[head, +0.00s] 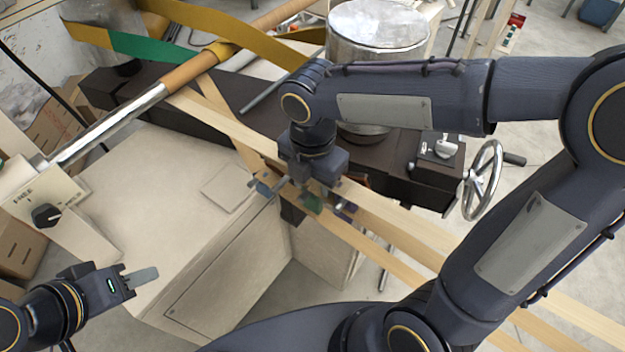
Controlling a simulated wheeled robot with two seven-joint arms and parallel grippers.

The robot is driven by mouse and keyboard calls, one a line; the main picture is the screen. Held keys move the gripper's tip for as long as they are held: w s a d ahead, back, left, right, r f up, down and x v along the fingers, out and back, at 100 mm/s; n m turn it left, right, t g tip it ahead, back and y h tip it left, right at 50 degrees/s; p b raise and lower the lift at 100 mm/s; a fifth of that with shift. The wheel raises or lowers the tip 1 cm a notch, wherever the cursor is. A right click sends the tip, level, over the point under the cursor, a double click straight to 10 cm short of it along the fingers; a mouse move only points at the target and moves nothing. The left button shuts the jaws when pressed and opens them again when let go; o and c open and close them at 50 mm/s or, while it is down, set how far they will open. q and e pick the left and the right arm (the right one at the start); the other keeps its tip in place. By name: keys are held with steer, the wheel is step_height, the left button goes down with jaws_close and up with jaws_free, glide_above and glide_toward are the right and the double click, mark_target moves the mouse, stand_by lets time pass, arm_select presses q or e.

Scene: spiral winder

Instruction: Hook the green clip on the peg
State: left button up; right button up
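My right gripper (314,190) points down over the wooden strips in the middle of the head view. A small green clip (314,205) shows directly below its fingers. The fingers are small and partly hidden by the gripper body, so I cannot tell whether they grip the clip. A small blue clip-like piece (264,188) sits left of the gripper, and another dark piece (346,209) sits to its right. I cannot make out the peg clearly among these parts. My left gripper (142,277) is at the lower left, seen side-on, away from the clips; nothing shows in it.
Wooden strips (400,232) run diagonally beneath the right gripper. A beige cabinet (185,190) stands to the left. A dark machine beam (205,128) with a handwheel (482,180) and a metal drum (376,30) lie behind. A roller (110,125) crosses the upper left.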

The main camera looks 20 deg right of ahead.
steer(key=o, duration=0.3)
steer(key=shift+r, duration=0.1)
step_height(320, 180, up, 8)
steer(key=shift+f, duration=0.2)
